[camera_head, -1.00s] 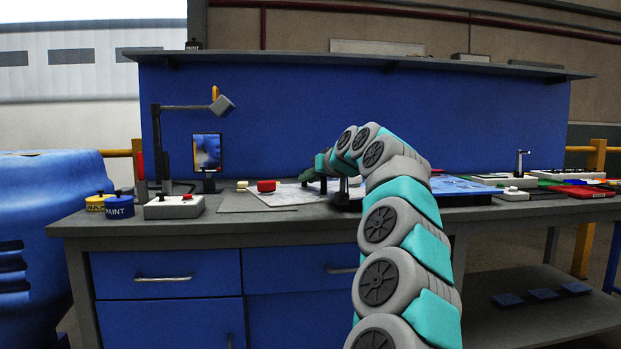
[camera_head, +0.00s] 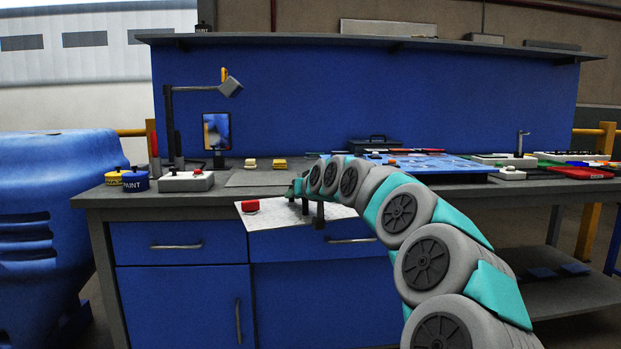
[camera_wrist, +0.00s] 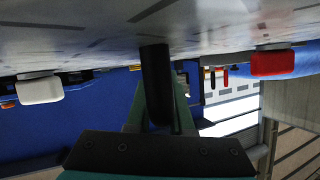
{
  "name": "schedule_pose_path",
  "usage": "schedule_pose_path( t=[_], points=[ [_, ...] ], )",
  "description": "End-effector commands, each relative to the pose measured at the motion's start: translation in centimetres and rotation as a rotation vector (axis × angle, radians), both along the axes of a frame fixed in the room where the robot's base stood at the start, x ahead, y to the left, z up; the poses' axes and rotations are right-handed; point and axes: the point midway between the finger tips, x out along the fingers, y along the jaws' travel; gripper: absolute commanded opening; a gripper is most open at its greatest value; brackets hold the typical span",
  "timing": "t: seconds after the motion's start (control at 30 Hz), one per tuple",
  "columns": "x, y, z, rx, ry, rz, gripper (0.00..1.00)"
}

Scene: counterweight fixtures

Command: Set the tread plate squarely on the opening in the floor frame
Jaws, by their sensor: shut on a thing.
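The tread plate (camera_head: 285,216) is a pale grey, speckled sheet with a red block (camera_head: 250,206) on its left end. It is in the air in front of the bench's front edge and looks about level. My gripper (camera_head: 299,188) is above it, shut on its dark upright handle. In the wrist view, which looks upside down, the plate (camera_wrist: 90,45) fills the top, with the dark handle (camera_wrist: 155,85) between my fingers, a white block (camera_wrist: 40,90) and the red block on either side. My arm hides part of the plate. The floor frame is not in view.
A blue machine (camera_head: 55,220) stands at left. Drawers are behind the plate.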

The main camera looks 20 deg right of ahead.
Motion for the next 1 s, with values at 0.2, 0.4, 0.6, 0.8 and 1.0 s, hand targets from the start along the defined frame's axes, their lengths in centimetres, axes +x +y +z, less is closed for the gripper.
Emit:
schedule_pose_path(
  t=[0.2, 0.4, 0.6, 0.8, 1.0],
  points=[
    [0.1, 4.3, -5.6, -0.002, -0.004, 0.001, 0.0],
    [0.1, 7.8, -12.0, 0.007, 0.002, -0.009, 0.0],
    [0.1, 9.9, -16.8, 0.015, 0.005, -0.026, 0.0],
    [0.0, 11.5, -20.5, 0.018, 0.0, -0.045, 0.0],
    [-0.1, 12.9, -24.0, 0.015, -0.003, -0.061, 0.0]
  ],
)
